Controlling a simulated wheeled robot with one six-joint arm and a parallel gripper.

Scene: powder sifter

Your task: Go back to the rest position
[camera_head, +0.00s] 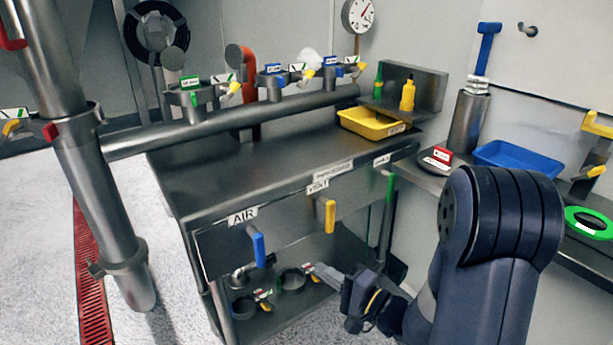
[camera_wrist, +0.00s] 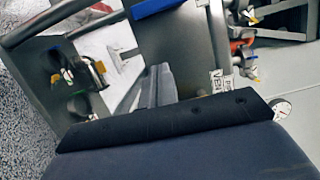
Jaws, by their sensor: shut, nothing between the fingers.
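My gripper (camera_head: 322,273) is low in front of the steel cabinet (camera_head: 240,170), at its right-hand end in the head view, below the yellow handle (camera_head: 325,214). In the wrist view my gripper (camera_wrist: 155,82) shows its two grey fingers closed together with nothing between them. The blue handle (camera_head: 257,246) under the AIR label is to its left, and the green handle (camera_head: 389,188) is up to its right. I cannot tell how far the fingers are from the cabinet.
Valve fittings (camera_head: 291,280) sit on the cabinet's lower shelf. A vertical pipe (camera_head: 90,170) stands at left beside a red floor grate (camera_head: 90,270). A yellow tray (camera_head: 372,124) is on the cabinet top, and a blue tray (camera_head: 518,160) lies on the right bench.

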